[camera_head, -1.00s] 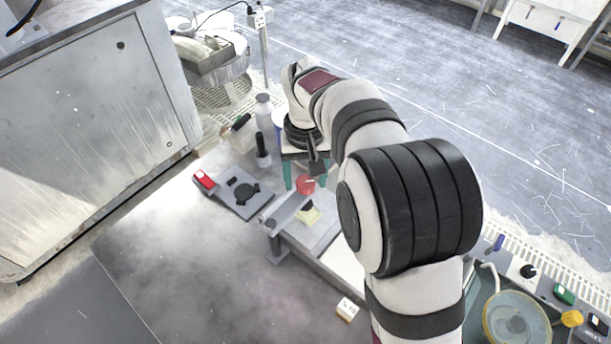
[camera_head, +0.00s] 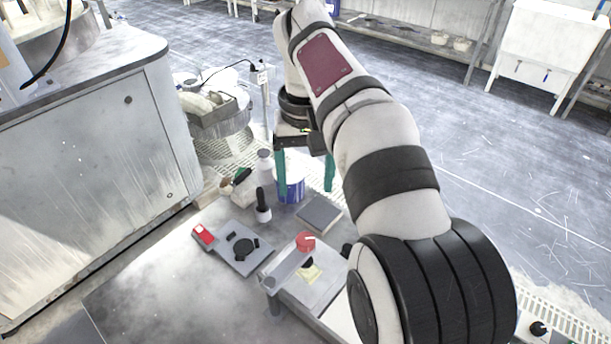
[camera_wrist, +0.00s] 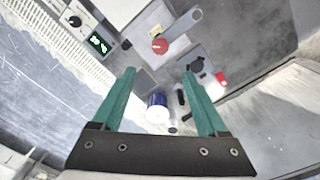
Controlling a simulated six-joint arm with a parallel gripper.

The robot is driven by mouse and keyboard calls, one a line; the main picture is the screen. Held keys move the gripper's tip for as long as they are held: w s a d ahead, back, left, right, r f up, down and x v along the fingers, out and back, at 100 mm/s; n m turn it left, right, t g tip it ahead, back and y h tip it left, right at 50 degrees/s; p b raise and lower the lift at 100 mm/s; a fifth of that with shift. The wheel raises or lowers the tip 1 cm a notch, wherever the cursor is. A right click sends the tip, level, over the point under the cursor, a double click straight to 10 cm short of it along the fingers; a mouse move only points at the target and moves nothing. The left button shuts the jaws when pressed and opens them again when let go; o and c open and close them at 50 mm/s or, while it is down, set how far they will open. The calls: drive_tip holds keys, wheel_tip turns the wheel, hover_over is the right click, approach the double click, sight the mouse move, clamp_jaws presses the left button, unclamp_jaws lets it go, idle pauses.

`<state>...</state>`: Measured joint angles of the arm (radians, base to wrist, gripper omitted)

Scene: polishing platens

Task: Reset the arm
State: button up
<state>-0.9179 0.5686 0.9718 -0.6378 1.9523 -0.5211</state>
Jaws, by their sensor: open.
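My gripper (camera_head: 305,174) has two teal fingers that point down, spread wide apart with nothing between them. In the head view it hangs above the far end of the bench, in front of and above a blue and white tub (camera_head: 290,188). In the wrist view the open fingers (camera_wrist: 162,72) frame the bench from above, and the tub (camera_wrist: 157,108) shows low between them. My arm stretches from the lower right up to the gripper and hides part of the bench's right side.
The bench (camera_head: 165,290) holds a dark plate with a round black part (camera_head: 243,247), a red device (camera_head: 203,235), a black-handled bottle (camera_head: 263,207), a grey block (camera_head: 320,213) and a fixture with a red knob (camera_head: 305,241). A metal cabinet (camera_head: 90,170) stands left. The bench's front left is clear.

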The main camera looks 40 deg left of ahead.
drive_tip(key=shift+r, duration=0.2)
drive_tip(key=d+m, duration=0.6)
drive_tip(key=d, duration=1.5)
drive_tip(key=s+d+f+m+y, duration=0.1)
drive_tip(key=s+d+f+m, duration=0.3)
drive_tip(key=s+d, duration=0.2)
drive_tip(key=s+d+f+m, duration=0.4)
drive_tip(key=s+d+f, duration=0.1)
drive_tip(key=s, duration=0.4)
drive_tip(key=shift+s+d+f+m+y, duration=0.2)
drive_tip(key=shift+d+f+m+y, duration=0.15)
drive_tip(key=shift+d, duration=0.45)
